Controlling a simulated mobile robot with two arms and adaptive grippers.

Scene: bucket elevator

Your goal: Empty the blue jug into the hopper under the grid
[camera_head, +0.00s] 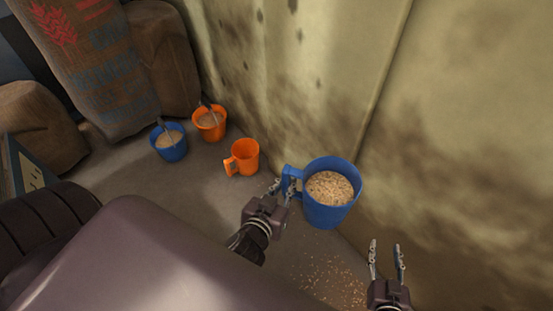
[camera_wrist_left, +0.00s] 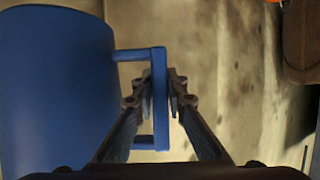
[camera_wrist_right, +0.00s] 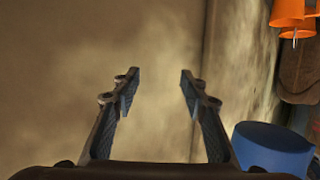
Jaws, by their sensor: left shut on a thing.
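The blue jug (camera_head: 328,212) is upright and filled with pale grain. It is near the wall, right of the middle of the head view, and I cannot tell whether its base touches the floor. My left gripper (camera_head: 285,188) is shut on the jug's handle. In the left wrist view, the blue handle (camera_wrist_left: 158,98) stands between the fingers and the jug's body is at the left. My right gripper (camera_head: 386,252) is open and empty, below and right of the jug. The jug also shows at the lower right of the right wrist view (camera_wrist_right: 270,150). No hopper or grid is in view.
An empty-looking orange jug (camera_head: 245,157) stands left of the blue jug. A small blue bucket (camera_head: 172,152) and an orange bucket (camera_head: 209,126), both with grain and scoops, stand farther back by sacks (camera_head: 90,70). Spilled grain (camera_head: 330,283) lies on the floor. The stained wall (camera_head: 300,75) is close behind.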

